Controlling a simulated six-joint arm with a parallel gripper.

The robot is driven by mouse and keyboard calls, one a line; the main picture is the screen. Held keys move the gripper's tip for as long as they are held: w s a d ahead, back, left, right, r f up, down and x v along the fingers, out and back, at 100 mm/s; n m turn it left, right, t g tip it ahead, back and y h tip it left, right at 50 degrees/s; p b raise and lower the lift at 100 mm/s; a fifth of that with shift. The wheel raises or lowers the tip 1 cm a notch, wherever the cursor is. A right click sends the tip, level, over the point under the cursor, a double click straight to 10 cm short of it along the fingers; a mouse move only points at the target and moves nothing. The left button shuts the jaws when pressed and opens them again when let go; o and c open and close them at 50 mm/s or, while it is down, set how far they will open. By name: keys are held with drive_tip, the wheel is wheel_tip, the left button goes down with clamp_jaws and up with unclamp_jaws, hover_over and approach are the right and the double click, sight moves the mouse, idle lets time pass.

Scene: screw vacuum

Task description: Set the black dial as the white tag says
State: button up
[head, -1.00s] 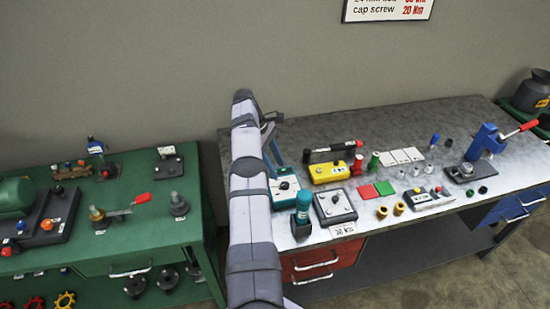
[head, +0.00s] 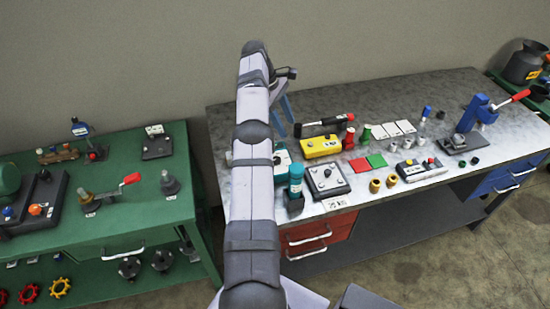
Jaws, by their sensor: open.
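A dark box with a pale top plate (head: 318,187) stands near the front edge of the right bench, with a small dark dial (head: 327,172) on it. A white tag (head: 334,202) lies in front of it; its print is too small to read now. A teal box (head: 281,157) with a pale top is beside it, mostly hidden by my arm. I cannot tell for certain which box carries the task's dial. My gripper (head: 289,112) is open and empty, with blue fingers pointing down, and appears above the back left of the bench, apart from both boxes.
A teal bottle (head: 295,180) stands left of the dark box. A yellow box (head: 320,146), a torque wrench (head: 326,125), red and green pads (head: 367,163) and brass sockets (head: 383,182) are close by. A blue press (head: 480,112) stands right. A green bench (head: 130,215) is left.

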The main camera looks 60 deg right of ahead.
drive_tip(key=s+a+r+t+y+b, duration=0.1)
drive_tip(key=s+a+b, duration=0.1)
drive_tip(key=s, duration=0.2)
drive_tip(key=w+f+t, duration=0.1)
drive_tip(key=f, duration=0.1)
drive_tip(key=w+a+f+n, duration=0.1)
drive_tip(key=w+f, duration=0.1)
drive_tip(key=w+a+f+t, duration=0.1)
drive_tip(key=f, duration=0.1)
drive_tip(key=shift+w+a+t+y, duration=0.1)
drive_tip(key=shift+w+t+y, duration=0.2)
drive_tip(key=shift+w, duration=0.1)
drive_tip(key=shift+n, duration=0.3)
drive_tip(key=shift+f, duration=0.1)
drive_tip(key=shift+f+p, duration=1.35)
drive_tip(key=shift+f, duration=2.25)
